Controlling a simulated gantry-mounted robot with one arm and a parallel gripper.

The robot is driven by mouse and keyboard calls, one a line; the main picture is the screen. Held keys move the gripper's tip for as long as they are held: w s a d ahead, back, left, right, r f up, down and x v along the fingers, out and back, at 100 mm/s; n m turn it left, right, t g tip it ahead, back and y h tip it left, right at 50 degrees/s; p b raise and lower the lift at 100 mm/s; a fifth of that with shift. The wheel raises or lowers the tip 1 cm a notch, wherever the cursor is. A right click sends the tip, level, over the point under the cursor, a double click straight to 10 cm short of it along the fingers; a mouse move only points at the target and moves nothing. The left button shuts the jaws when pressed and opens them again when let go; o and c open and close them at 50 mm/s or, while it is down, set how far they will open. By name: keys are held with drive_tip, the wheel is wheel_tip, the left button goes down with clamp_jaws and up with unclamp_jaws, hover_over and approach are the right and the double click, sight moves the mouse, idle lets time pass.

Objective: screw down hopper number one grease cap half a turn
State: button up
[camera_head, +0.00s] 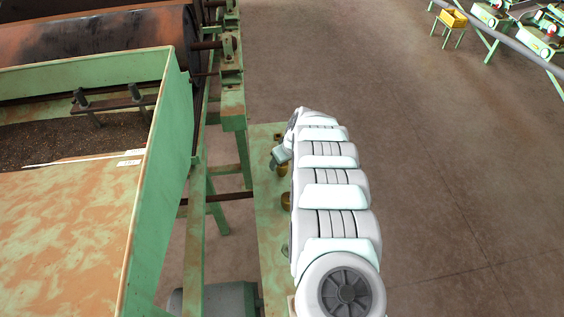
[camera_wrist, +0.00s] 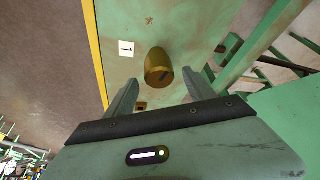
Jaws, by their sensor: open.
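In the wrist view, a brass-coloured grease cap (camera_wrist: 158,66) with a dark slot-like mark stands on a green plate (camera_wrist: 140,20). A white label reading 1 (camera_wrist: 126,48) is on the plate to its left. My gripper (camera_wrist: 170,77) is open, with one finger on each side below the cap. The cap shows just beyond the fingertips, nearer the left one, and no contact is visible. In the head view, my gripper (camera_head: 279,157) is over the plate (camera_head: 268,225), partly hidden by my arm, beside a brass cap (camera_head: 282,170).
Another brass cap (camera_head: 286,200) sits nearer on the plate, partly behind my arm. A green hopper (camera_head: 160,170) holding dark material and a rusty drum (camera_head: 100,35) stand at left. Green frame bars (camera_wrist: 255,40) rise at right in the wrist view. Open floor (camera_head: 450,180) lies to the right.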

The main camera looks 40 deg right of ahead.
drive_tip(key=shift+x, duration=1.15)
drive_tip(key=c, duration=1.4)
